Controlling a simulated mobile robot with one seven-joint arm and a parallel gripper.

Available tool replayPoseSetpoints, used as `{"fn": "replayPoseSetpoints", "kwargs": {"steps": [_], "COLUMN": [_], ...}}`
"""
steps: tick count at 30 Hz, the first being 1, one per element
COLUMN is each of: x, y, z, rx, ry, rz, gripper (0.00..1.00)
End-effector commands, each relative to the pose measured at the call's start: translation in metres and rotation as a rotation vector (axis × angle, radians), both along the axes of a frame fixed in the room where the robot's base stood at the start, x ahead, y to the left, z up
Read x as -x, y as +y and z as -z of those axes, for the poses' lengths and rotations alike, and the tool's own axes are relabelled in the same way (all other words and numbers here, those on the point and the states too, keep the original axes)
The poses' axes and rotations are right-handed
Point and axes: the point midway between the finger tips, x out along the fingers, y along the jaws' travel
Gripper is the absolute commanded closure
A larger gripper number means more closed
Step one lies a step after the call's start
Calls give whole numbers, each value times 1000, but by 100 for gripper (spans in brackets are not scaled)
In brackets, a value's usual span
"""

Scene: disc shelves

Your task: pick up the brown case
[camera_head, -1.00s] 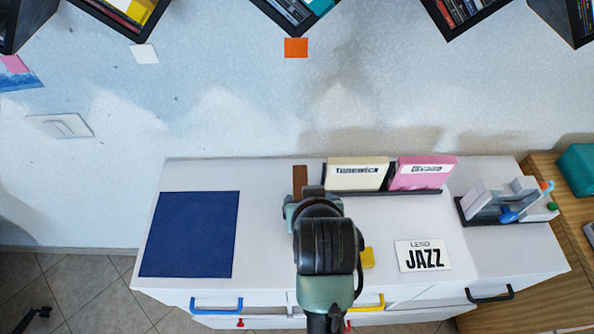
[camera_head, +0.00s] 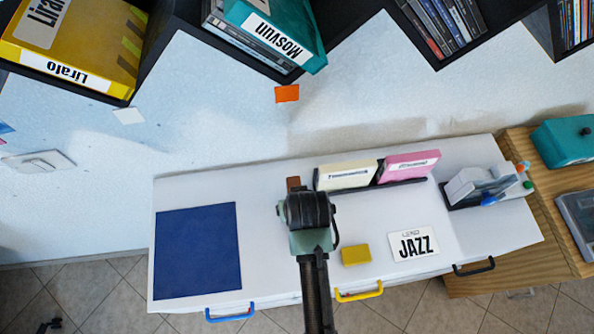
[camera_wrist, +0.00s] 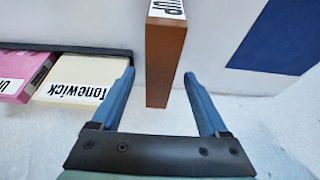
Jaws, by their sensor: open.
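The brown case (camera_wrist: 165,62) stands upright in the wrist view, with a white label on its far top end. My gripper (camera_wrist: 158,82) is open, with one blue finger on each side of the case's near end and visible gaps to both. In the head view only a small top part of the brown case (camera_head: 293,184) shows beside the cream case. My arm and wrist hide the rest of it, and the gripper's fingers are hidden there.
A cream case (camera_head: 347,175) and a pink case (camera_head: 410,165) stand in a black rack right of the brown case. A blue mat (camera_head: 197,250) lies left. A yellow block (camera_head: 356,255) and a JAZZ card (camera_head: 413,243) lie in front. Black shelves (camera_head: 165,50) hang above.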

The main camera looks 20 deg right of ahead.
Motion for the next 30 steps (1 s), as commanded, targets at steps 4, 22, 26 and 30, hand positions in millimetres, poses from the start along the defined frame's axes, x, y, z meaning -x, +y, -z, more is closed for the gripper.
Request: {"fn": "replayPoseSetpoints", "kwargs": {"steps": [4, 22, 26, 30], "x": [-2, -19, -19, -19], "y": [-1, -5, -6, -6], "z": [6, 54, 54, 54], "rx": [0, 0, 0, 0], "ry": [0, 0, -1, -1], "rz": [0, 1, 1, 1], "gripper": [22, 22, 22, 22]}}
